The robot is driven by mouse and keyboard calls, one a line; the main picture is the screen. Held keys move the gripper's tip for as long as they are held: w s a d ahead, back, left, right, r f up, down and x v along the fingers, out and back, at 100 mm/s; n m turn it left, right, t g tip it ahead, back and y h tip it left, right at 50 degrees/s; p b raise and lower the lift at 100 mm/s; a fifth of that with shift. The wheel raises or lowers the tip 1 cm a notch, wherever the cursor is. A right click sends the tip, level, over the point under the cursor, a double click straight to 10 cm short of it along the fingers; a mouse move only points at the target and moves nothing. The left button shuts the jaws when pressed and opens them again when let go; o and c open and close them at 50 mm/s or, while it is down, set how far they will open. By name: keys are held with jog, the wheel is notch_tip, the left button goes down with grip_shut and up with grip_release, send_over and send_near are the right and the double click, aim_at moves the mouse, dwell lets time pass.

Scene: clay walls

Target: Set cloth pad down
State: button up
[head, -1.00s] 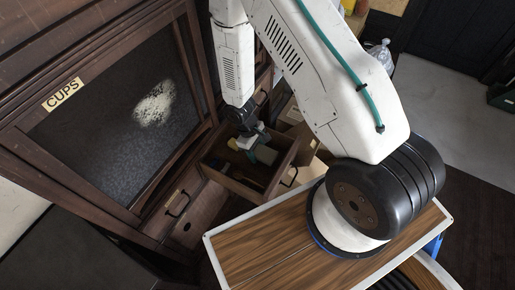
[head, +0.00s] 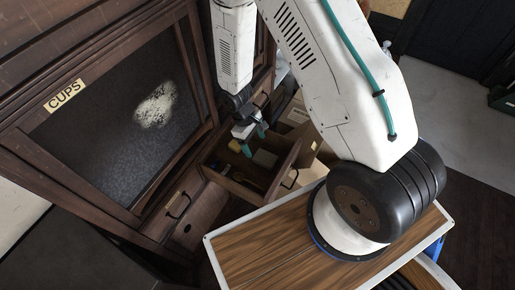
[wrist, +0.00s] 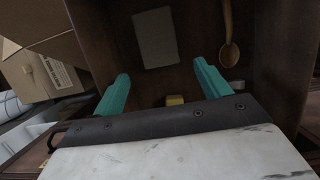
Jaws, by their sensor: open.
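The cloth pad (wrist: 155,37) is a flat grey-green rectangle lying on the floor of the open drawer in the wrist view. It also shows in the head view (head: 265,158), below my gripper. My gripper (wrist: 161,76) has teal fingers spread wide apart with nothing between them. In the head view my gripper (head: 254,141) hangs over the drawer, above and apart from the pad. The open wooden drawer (head: 281,178) sticks out from the dark cabinet.
A wooden spoon (wrist: 228,48) lies in the drawer to the right of the pad. A small yellow item (wrist: 174,100) is in it too, partly hidden by my gripper. Cardboard boxes (wrist: 42,68) stand beside the drawer. A cabinet door labelled CUPS (head: 110,120) is at left.

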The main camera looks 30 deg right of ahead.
notch_tip(320, 180, up, 28)
jog(key=s+d+m+t, duration=0.2)
jog(key=d+m, duration=0.1)
jog(key=m, duration=0.1)
jog(key=s+r+m+t+y, duration=0.2)
jog(key=s+r, duration=1.4)
jog(key=s, duration=0.1)
jog(key=shift+s+d+m, duration=0.25)
jog(key=shift+s+m, duration=0.15)
